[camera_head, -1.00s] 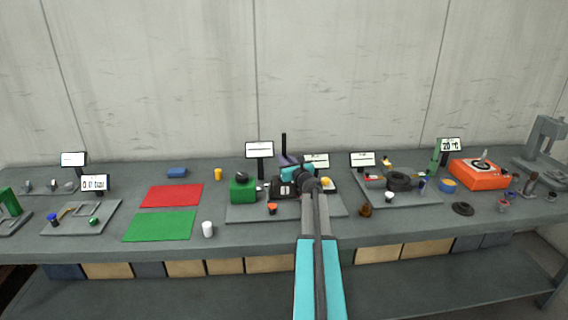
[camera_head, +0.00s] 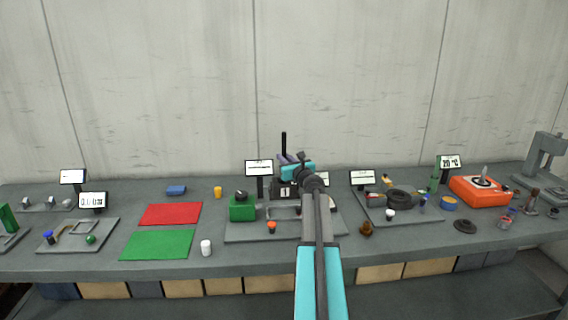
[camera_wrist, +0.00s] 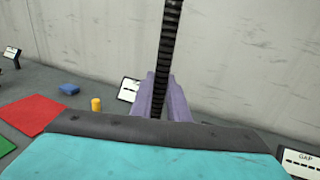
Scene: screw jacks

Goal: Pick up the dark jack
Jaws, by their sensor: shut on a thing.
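The dark jack shows as a black threaded rod (camera_head: 284,143) standing upright above my gripper in the head view. In the wrist view the ribbed rod (camera_wrist: 168,50) rises between two purple-grey fingers. My gripper (camera_wrist: 163,98) is shut on it; it also shows in the head view (camera_head: 288,159), over the back middle of the bench. The jack's lower part is hidden by my gripper and wrist. I cannot see the gap under it.
A grey plate (camera_head: 240,235) lies below, with a green block (camera_head: 242,209) and an orange cup (camera_head: 271,227). Small displays (camera_head: 258,168) stand behind. A red mat (camera_head: 170,214) and green mat (camera_head: 158,244) lie left. An orange device (camera_head: 480,190) stands right.

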